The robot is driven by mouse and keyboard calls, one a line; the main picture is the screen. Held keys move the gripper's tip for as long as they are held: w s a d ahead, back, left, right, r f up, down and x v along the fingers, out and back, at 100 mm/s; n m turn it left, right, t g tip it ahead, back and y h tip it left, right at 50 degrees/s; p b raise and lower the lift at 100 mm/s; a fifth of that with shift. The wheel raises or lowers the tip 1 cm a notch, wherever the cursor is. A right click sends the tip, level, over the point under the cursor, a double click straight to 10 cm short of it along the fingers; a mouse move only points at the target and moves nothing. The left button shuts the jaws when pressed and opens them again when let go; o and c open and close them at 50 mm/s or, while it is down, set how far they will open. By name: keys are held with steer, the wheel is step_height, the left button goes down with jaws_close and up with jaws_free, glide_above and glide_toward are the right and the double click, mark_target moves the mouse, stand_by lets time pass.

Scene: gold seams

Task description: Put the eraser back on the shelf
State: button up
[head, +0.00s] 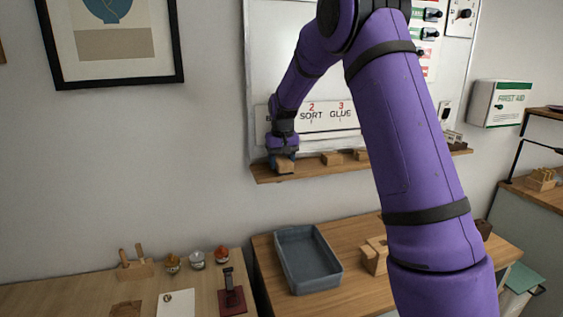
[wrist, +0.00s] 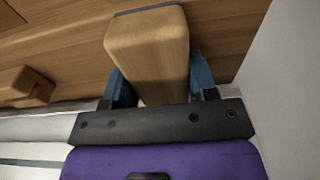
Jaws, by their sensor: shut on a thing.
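The eraser (wrist: 148,48) is a pale wooden block with a thin grey layer along its far edge. My gripper (wrist: 160,85) is shut on it, with one blue finger on each side. In the head view my gripper (head: 283,155) is at the left end of the shelf (head: 312,167), a narrow wooden ledge under the whiteboard. The eraser also shows there (head: 285,167), below the fingers and at the ledge. The shelf fills the back of the wrist view (wrist: 60,38). I cannot tell whether the eraser touches it.
Small wooden blocks (head: 332,158) sit along the shelf to the right; one shows in the wrist view (wrist: 25,86). The whiteboard (head: 275,60) rises behind. Below are a grey tray (head: 335,277) on a table and several small items on another table. My arm hides part of the shelf.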

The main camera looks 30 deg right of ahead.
steer(key=o, duration=0.9)
steer(key=shift+f, duration=0.1)
